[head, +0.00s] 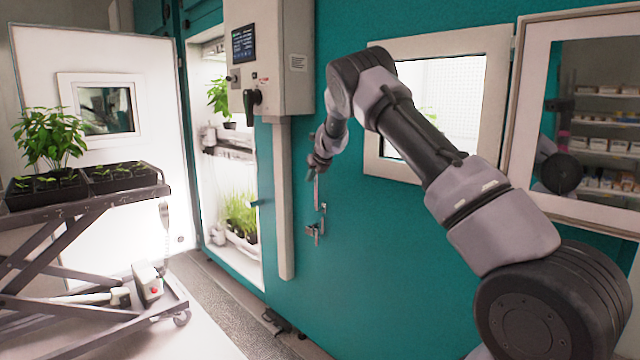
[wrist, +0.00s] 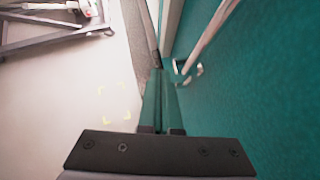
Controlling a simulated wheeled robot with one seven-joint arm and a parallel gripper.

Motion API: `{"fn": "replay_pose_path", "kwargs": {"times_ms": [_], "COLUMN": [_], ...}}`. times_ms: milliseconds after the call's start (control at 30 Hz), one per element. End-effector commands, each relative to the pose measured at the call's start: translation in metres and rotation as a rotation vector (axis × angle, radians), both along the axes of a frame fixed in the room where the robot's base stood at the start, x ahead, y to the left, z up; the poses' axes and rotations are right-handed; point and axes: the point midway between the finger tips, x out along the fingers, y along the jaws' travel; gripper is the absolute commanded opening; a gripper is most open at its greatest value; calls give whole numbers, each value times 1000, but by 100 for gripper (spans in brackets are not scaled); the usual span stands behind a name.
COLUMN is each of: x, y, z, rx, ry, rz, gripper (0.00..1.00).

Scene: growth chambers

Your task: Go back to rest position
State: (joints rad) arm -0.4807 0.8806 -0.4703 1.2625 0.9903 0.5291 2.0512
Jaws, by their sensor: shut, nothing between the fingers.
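My gripper (head: 312,170) hangs at the end of my raised arm in the head view, in front of the teal chamber wall. In the wrist view its two teal fingers (wrist: 159,90) are shut together with nothing between them. A metal door handle (head: 317,190) with a latch below it is on the teal wall, close beside the gripper in the head view. In the wrist view the handle bar (wrist: 208,38) runs to the right of the fingers. I cannot tell whether the fingers touch it.
A lift cart (head: 95,190) with plant trays stands at the left. An open white door (head: 125,200) is behind it. A lit chamber (head: 240,170) holds plants. A control box (head: 270,55) juts from the wall. Windows (head: 475,90) are behind my arm.

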Motion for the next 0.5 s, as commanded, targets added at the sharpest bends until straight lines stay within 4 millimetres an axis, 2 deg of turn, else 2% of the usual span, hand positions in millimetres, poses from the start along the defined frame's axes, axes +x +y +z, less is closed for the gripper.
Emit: {"fn": "replay_pose_path", "kwargs": {"times_ms": [100,333,433,500], "x": [-14,-30,-38,-48], "y": [6,9,2,-10], "z": [15,33,46,63], "rx": [1,0,-14,-42], "ry": [-1,-1,-8,-21], "rz": [2,3,23,64], "gripper": [0,0,0,0]}}
